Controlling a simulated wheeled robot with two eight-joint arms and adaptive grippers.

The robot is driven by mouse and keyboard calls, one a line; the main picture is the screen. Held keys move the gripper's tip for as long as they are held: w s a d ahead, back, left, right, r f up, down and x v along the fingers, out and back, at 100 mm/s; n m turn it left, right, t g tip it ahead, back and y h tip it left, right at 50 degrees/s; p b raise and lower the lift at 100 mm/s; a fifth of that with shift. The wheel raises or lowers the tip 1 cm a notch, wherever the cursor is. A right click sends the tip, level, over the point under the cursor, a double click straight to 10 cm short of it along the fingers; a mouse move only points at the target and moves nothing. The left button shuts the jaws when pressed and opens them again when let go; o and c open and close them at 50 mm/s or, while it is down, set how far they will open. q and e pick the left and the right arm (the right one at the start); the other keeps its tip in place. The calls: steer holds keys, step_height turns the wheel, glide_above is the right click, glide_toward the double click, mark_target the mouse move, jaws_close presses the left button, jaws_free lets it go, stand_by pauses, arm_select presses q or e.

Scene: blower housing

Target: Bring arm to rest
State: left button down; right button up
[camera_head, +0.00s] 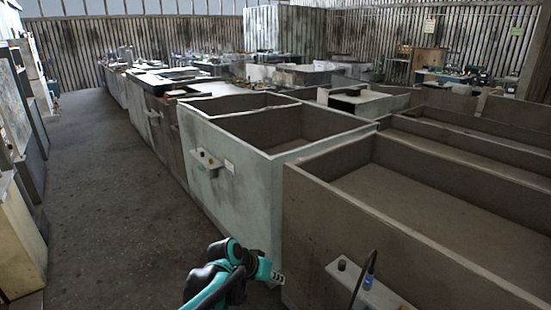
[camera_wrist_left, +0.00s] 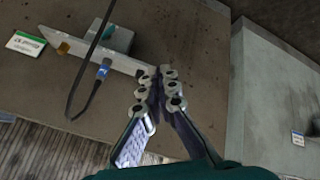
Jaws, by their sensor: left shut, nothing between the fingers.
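My left gripper (camera_head: 277,277) shows at the bottom of the head view, in front of the gap between a pale tank and a brown tank. In the left wrist view its two fingers (camera_wrist_left: 159,88) meet at the tips, shut and empty. Behind the fingers is the brown tank wall with a grey control box (camera_wrist_left: 115,38) and a black cable with a blue connector (camera_wrist_left: 103,70). The fingers look apart from the connector, though the distance is hard to tell. My right gripper is in neither view.
The brown tank (camera_head: 340,215) stands at the right and the pale tank (camera_head: 238,150) at the middle. A control box (camera_head: 365,290) with a cable sits on the brown tank's front. Open floor (camera_head: 110,200) lies at the left, bordered by cabinets (camera_head: 25,190).

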arm_select(q)
steer(key=s+a+r+n+t+y, duration=0.1)
steer(key=s+a+y, duration=0.2)
steer(key=s+a, duration=0.6)
steer(key=s+a+r+n+t+y, duration=0.1)
steer(key=s+a+r+n+y, duration=0.1)
steer(key=s+a, duration=0.7)
steer(key=s+y, duration=0.1)
steer(key=s, duration=0.4)
steer(key=shift+s+a+r+n+t, duration=0.15)
steer(key=shift+s+a+n+t, duration=0.05)
steer(key=shift+s+n+t, duration=0.1)
